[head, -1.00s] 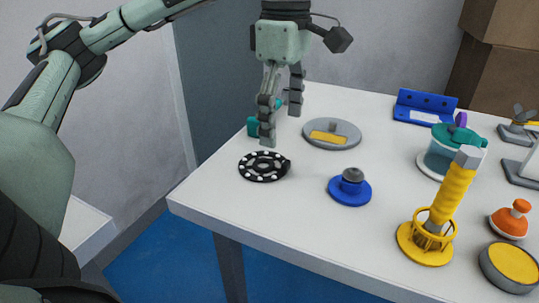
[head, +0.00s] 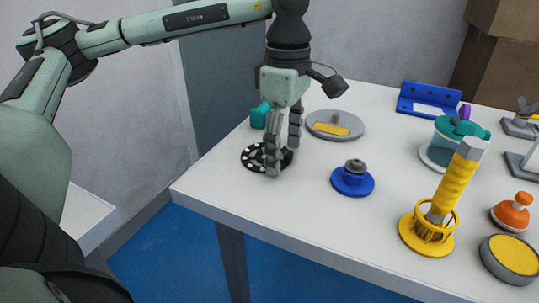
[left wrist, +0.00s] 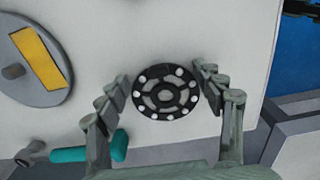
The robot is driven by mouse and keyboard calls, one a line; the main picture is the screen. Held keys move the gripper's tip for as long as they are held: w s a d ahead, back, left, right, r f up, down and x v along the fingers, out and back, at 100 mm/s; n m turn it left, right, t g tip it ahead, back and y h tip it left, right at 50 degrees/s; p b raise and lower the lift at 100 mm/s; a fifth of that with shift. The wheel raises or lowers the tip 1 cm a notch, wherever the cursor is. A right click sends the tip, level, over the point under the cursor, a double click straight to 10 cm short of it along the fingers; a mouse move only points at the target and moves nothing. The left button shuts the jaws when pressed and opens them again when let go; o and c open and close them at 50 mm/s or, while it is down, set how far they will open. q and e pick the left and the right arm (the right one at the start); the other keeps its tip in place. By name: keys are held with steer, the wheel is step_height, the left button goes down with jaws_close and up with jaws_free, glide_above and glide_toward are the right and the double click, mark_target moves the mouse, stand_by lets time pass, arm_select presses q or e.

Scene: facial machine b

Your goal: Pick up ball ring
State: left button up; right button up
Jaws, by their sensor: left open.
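The ball ring (head: 256,158) is a flat black disc with white balls around its rim, lying on the white table near its left corner. In the left wrist view the ball ring (left wrist: 166,91) lies between the two fingers. My left gripper (head: 280,165) is open and points down over the ring, with its fingers on either side of it. The fingers partly hide the ring in the head view. The left gripper (left wrist: 163,88) holds nothing. I cannot tell whether the fingertips touch the table. My right gripper is not in view.
A grey disc with a yellow plate (head: 335,125) and a teal part (head: 260,115) stand close behind the ring. A blue round base (head: 352,180) is to the right. A yellow tool in a yellow holder (head: 428,235) stands farther right. The table's front left corner is clear.

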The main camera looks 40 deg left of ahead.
mark_target(282, 161)
arm_select(q)
steer(key=shift+s, duration=0.1)
steer(key=c, duration=1.2)
steer(key=shift+f, duration=0.15)
steer(key=shift+c, duration=1)
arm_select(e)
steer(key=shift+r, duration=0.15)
arm_select(q)
steer(key=shift+s, duration=0.1)
jaws_close()
step_height(282, 161, up, 5)
steer(key=shift+f, duration=0.2)
steer(key=s+a+r+p, duration=0.2)
steer(key=s+a+r, duration=0.2)
steer(key=s, duration=0.6)
step_height(282, 161, up, 3)
steer(key=shift+s+a+f, duration=0.15)
steer(key=shift+s+a, duration=0.05)
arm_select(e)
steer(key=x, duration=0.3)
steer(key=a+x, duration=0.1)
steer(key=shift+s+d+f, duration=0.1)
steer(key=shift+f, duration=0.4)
